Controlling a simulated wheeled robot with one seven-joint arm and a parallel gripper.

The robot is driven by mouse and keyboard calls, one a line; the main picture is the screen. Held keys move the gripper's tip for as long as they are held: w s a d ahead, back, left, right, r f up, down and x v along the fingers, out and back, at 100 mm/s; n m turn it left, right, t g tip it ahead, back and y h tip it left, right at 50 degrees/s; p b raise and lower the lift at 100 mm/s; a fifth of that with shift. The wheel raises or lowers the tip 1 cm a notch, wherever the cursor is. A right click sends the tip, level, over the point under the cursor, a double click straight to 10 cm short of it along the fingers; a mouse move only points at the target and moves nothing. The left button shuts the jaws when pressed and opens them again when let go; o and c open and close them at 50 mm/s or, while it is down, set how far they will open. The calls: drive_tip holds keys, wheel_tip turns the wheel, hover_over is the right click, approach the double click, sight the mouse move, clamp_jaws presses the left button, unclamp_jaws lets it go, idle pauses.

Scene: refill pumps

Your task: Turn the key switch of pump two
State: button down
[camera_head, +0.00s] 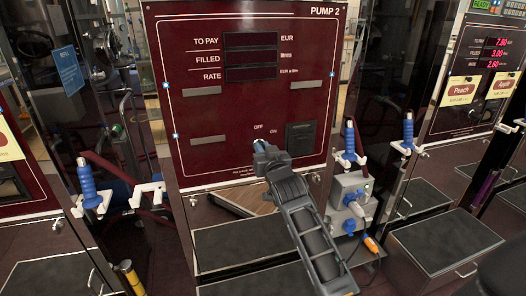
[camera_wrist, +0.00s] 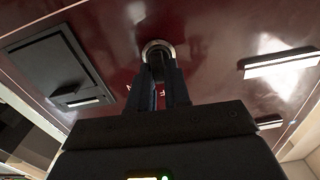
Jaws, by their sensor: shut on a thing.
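Pump two (camera_head: 200,110) is a dark red panel in the middle of the head view, headed "PUMP 2". Its three displays (camera_head: 251,57) are dark. The OFF and ON labels show just above my gripper (camera_head: 260,147), which reaches up to the lower middle of the panel. In the wrist view the key switch (camera_wrist: 157,46) is a round metal ring on the red panel. My gripper's fingers (camera_wrist: 160,78) are shut on its key right at the ring. The fingers hide most of the key, so its angle cannot be told.
A dark slot box (camera_head: 300,137) is right of the switch; the wrist view shows it at left (camera_wrist: 62,70). Blue-handled nozzles (camera_head: 87,184) (camera_head: 349,138) hang on both sides. A grey box (camera_head: 348,195) with cables stands at the lower right. The neighbouring pump's displays (camera_head: 497,42) are lit.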

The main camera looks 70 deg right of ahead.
drive_tip(key=m+b, duration=0.2)
drive_tip(key=m, duration=0.1)
drive_tip(key=m+b, duration=0.2)
drive_tip(key=m, duration=0.2)
drive_tip(key=m+b, duration=0.2)
drive_tip(key=m, duration=0.2)
drive_tip(key=shift+s+d+f, duration=0.2)
drive_tip(key=shift+s, duration=0.1)
drive_tip(key=shift+m+b, duration=0.3)
drive_tip(key=c, duration=1.2)
unclamp_jaws()
drive_tip(key=shift+o, duration=0.2)
drive_tip(key=shift+a, duration=0.1)
drive_tip(key=v, duration=0.7)
drive_tip(key=shift+s+a+b, duration=0.15)
drive_tip(key=shift+s+b, duration=0.15)
